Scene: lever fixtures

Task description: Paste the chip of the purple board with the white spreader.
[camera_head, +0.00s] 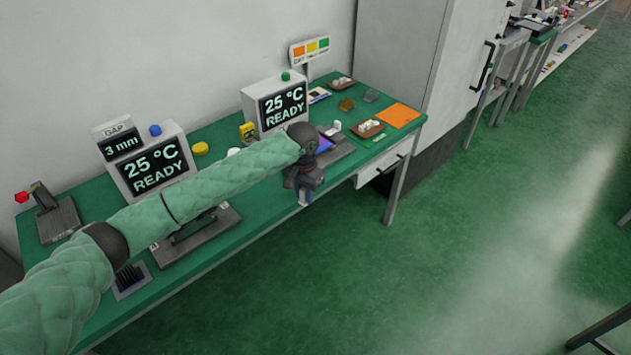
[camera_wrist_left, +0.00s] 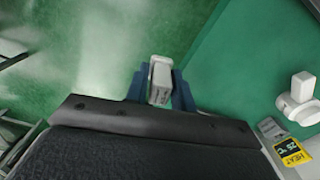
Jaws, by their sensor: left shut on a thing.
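My left gripper (camera_head: 303,196) hangs over the front edge of the green bench, its fingers pointing down. In the left wrist view its blue fingers (camera_wrist_left: 155,88) are shut on a small whitish block with dark print on its side, apparently the white spreader (camera_wrist_left: 160,82). The block's lower end is hidden from me. The purple board (camera_head: 324,143) lies on a dark fixture behind my gripper, partly covered by my wrist. Its chip is too small or hidden to make out. My right gripper is not in view.
Two displays reading 25 °C READY (camera_head: 283,103) (camera_head: 155,165) stand at the back of the bench (camera_head: 225,265). An orange sheet (camera_head: 398,115) and small trays (camera_head: 368,128) lie at the right end. A lever with a red knob (camera_head: 22,197) stands far left. Open floor lies in front.

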